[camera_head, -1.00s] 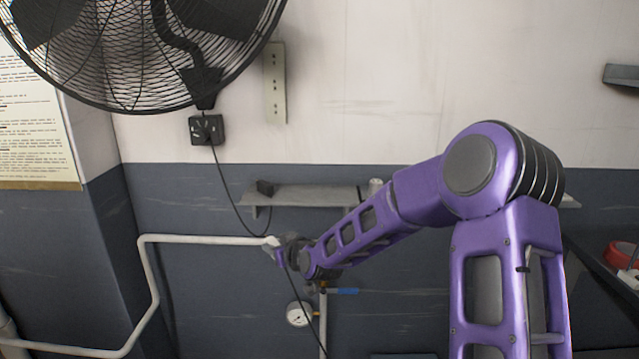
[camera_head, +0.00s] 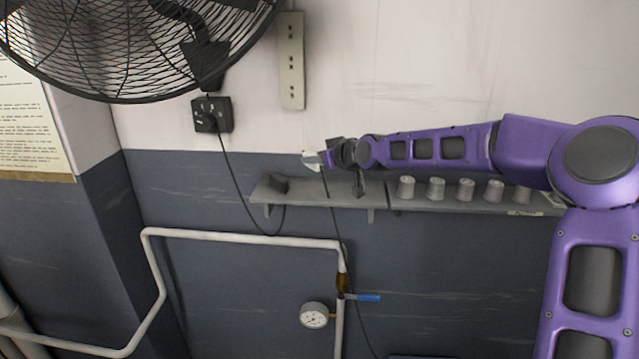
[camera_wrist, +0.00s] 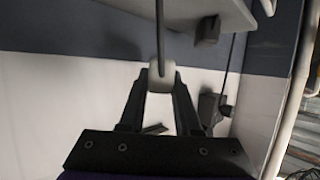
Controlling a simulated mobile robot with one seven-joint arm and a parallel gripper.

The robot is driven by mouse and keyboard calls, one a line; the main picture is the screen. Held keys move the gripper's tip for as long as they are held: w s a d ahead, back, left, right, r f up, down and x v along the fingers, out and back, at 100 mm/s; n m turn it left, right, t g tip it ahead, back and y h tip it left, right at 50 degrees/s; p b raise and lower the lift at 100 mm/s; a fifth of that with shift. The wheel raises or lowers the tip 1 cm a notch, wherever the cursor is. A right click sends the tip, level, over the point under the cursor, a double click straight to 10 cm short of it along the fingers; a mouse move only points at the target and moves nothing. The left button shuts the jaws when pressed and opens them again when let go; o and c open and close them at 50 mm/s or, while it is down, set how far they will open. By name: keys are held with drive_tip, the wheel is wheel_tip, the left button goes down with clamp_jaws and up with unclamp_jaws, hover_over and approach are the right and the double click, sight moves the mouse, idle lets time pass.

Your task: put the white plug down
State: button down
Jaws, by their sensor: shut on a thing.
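The white plug (camera_head: 312,160) is held at the tip of my gripper (camera_head: 326,160), above the left part of the grey wall shelf (camera_head: 310,194). In the wrist view, my gripper (camera_wrist: 160,84) is shut on the plug (camera_wrist: 161,75), one finger on each side. A dark cable runs from the plug and hangs down in front of the shelf in the head view. The shelf also shows in the wrist view (camera_wrist: 215,12), apart from the plug. The plug's far side is hidden.
A black block (camera_head: 278,184) sits on the shelf's left end. A black socket (camera_head: 212,114) with a cable, a socket strip (camera_head: 291,60) and a fan (camera_head: 130,40) are on the wall. Pipes with a gauge (camera_head: 314,315) run below.

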sight(315, 192)
drive_tip(key=shift+f, duration=3.15)
drive_tip(key=shift+f+b, duration=0.15)
drive_tip(key=shift+b, duration=0.15)
drive_tip(key=c, duration=0.6)
unclamp_jaws()
drive_tip(key=shift+r, duration=0.2)
drive_tip(key=shift+s+d, duration=0.2)
drive_tip(key=shift+s, duration=0.05)
drive_tip(key=p+v, duration=0.1)
drive_tip(key=v, duration=1)
